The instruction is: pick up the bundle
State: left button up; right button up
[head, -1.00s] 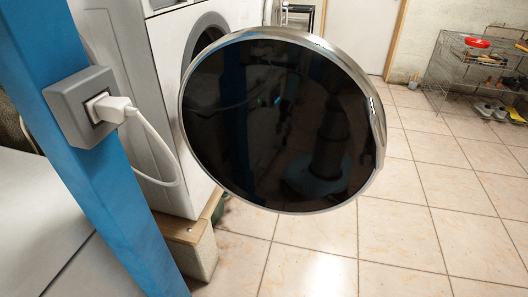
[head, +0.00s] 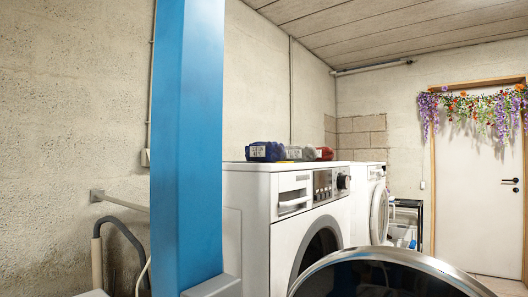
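No thing in the head view can be clearly named as the bundle. A dark blue item with a pale label (head: 265,151), a small grey item (head: 308,154) and a red item (head: 325,153) sit in a row on top of the white washing machine (head: 246,225). They are small, and I cannot tell whether one of them is the bundle. Neither of my grippers is in view.
A blue post (head: 187,140) stands close in front, left of the machine. A round dark door with a metal rim (head: 390,280) stands open at the bottom. A second white machine (head: 368,178) and a white door with hanging flowers (head: 475,190) are behind.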

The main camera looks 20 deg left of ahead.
aim_at(258, 151)
jog(key=u, duration=0.5)
jog(key=l+u, duration=1.2)
jog(key=l, duration=0.15)
jog(key=k+l, duration=0.1)
jog(key=l, duration=0.3)
jog(key=k+l+u, duration=0.1)
jog(key=l, duration=0.35)
jog(key=k+l, duration=0.2)
jog(key=l, duration=0.2)
jog(key=k+l+u, duration=0.1)
jog(key=l, duration=0.35)
jog(key=k+l+u, duration=0.1)
jog(key=l, duration=0.3)
jog(key=k+l, duration=0.25)
jog(key=l, duration=0.15)
jog(key=i+j+u, duration=0.1)
jog(key=i+j, duration=0.25)
jog(key=j, duration=0.3)
jog(key=i+j+u, duration=0.1)
jog(key=i+j, duration=0.3)
jog(key=j, duration=0.25)
jog(key=i+j+u, duration=0.1)
jog(key=i+j, duration=0.3)
jog(key=j, duration=0.2)
jog(key=i+j, duration=0.45)
jog(key=j+u, duration=0.05)
jog(key=j, duration=0.05)
